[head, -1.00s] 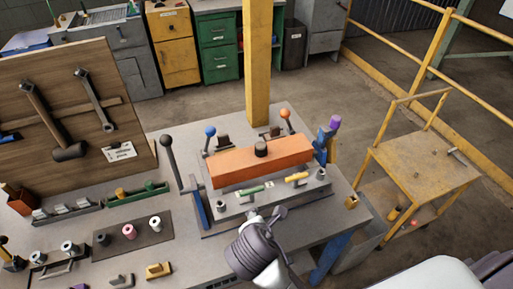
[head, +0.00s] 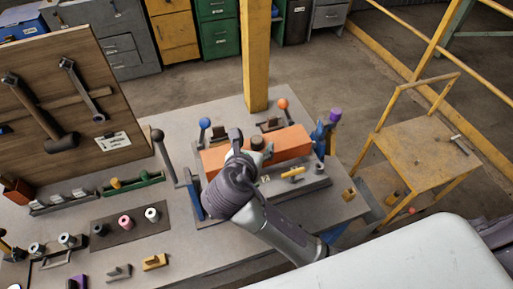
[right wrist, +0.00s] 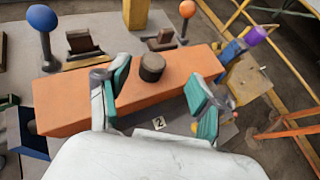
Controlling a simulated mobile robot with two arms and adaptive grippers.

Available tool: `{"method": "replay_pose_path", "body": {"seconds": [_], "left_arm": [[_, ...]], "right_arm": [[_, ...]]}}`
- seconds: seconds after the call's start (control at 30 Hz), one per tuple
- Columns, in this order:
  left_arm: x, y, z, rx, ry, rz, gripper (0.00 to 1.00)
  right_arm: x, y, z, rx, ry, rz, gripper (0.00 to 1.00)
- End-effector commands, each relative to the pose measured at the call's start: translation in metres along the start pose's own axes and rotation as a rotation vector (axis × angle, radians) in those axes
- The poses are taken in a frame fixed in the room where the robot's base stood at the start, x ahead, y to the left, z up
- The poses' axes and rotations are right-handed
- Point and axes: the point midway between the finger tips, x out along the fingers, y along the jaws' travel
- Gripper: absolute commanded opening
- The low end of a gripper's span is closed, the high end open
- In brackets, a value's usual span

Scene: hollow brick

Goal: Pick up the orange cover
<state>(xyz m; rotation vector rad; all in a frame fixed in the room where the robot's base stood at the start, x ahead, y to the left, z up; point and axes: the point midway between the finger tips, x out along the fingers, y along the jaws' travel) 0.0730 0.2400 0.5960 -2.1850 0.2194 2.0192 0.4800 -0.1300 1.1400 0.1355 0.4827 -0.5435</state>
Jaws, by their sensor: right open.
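The orange cover (head: 290,146) is a long block lying across the fixture on the workbench, with a dark round knob (head: 257,144) on its top. In the right wrist view the cover (right wrist: 75,108) spans most of the picture, and its knob (right wrist: 152,67) stands upright. My right gripper (right wrist: 158,98) is open, its two teal-padded fingers apart on either side of the knob's line and nearer the camera. In the head view my right gripper (head: 243,146) hangs over the cover's left half and hides part of it. The left gripper is not in view.
Levers with a blue ball (head: 204,123), an orange ball (head: 282,104) and a black ball (head: 157,135) stand around the fixture. A purple-topped handle (head: 335,115) is at its right end. A yellow post (head: 256,60) rises behind. A yellow cart (head: 425,150) stands right.

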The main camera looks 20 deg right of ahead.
Motion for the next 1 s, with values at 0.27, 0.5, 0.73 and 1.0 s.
{"method": "replay_pose_path", "body": {"seconds": [0.27, 0.5, 0.73, 1.0], "left_arm": [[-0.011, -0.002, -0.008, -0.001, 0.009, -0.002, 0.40], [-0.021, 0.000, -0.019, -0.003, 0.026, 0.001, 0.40], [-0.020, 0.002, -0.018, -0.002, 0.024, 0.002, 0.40], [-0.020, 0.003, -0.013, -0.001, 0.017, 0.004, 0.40]], "right_arm": [[0.024, 0.003, -0.002, -0.002, 0.002, -0.003, 0.66], [0.056, 0.007, -0.006, 0.000, 0.000, -0.001, 0.66], [0.060, 0.007, -0.008, 0.002, 0.001, 0.000, 0.66], [0.060, 0.007, -0.008, 0.002, 0.001, 0.000, 0.29]]}}
